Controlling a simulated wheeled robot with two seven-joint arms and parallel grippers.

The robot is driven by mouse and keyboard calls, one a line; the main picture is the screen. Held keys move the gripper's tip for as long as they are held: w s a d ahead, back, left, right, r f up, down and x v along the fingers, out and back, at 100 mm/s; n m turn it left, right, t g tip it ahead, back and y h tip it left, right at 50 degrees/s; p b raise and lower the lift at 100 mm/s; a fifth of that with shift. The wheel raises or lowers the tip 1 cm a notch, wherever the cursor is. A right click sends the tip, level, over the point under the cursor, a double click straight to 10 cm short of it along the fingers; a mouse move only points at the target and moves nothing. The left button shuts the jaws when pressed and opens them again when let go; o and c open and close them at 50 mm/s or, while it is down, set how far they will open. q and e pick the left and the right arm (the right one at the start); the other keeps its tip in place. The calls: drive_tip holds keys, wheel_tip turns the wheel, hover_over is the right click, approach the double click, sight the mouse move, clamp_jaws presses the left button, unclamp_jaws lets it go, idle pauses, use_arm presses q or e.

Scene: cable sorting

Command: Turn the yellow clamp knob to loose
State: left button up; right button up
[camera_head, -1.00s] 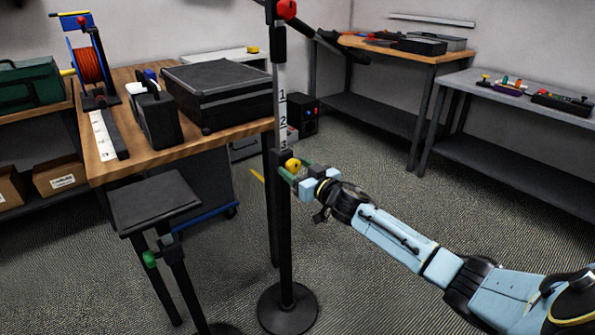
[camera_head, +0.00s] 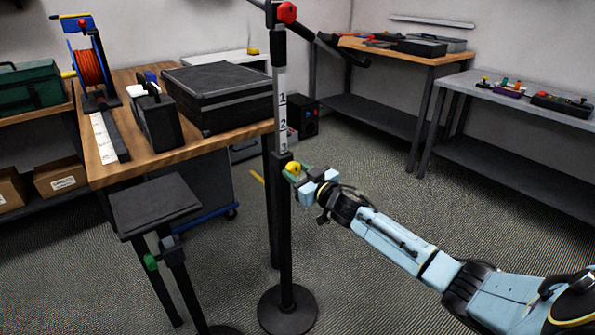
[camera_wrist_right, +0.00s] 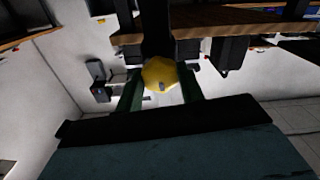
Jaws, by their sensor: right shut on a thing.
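The yellow clamp knob (camera_head: 293,168) sits on the black collar of the upright stand (camera_head: 285,230), just below the white scale strip marked 1, 2, 3 (camera_head: 282,115). My right gripper (camera_head: 296,172) is at the knob, with its green fingers around it. In the right wrist view the yellow knob (camera_wrist_right: 160,74) lies between the two green fingers, which are shut on it. A small grey mark shows on the knob's face. My left gripper is not in view.
A red knob (camera_head: 287,12) is at the stand's top, by a black boom. A small stand with a flat black top (camera_head: 155,203) and green knob (camera_head: 150,262) is at left. A wooden table (camera_head: 140,172) carries black cases. Open floor lies at right.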

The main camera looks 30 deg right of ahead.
drive_tip(key=shift+n, duration=0.4)
drive_tip(key=shift+n+p, duration=0.5)
drive_tip(key=shift+n, duration=0.4)
drive_tip(key=n, duration=0.2)
drive_tip(key=shift+n+p, duration=0.3)
drive_tip(key=shift+n, duration=0.1)
drive_tip(key=n, duration=0.3)
drive_tip(key=shift+n, duration=0.3)
drive_tip(key=n, duration=0.7)
drive_tip(key=shift+n, duration=0.3)
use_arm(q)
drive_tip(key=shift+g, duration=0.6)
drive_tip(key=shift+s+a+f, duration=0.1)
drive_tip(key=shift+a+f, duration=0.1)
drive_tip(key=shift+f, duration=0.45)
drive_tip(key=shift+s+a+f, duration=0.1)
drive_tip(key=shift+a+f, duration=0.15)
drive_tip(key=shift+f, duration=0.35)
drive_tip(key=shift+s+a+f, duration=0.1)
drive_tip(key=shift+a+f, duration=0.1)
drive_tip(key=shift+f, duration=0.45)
use_arm(e)
drive_tip(key=shift+n, duration=0.9)
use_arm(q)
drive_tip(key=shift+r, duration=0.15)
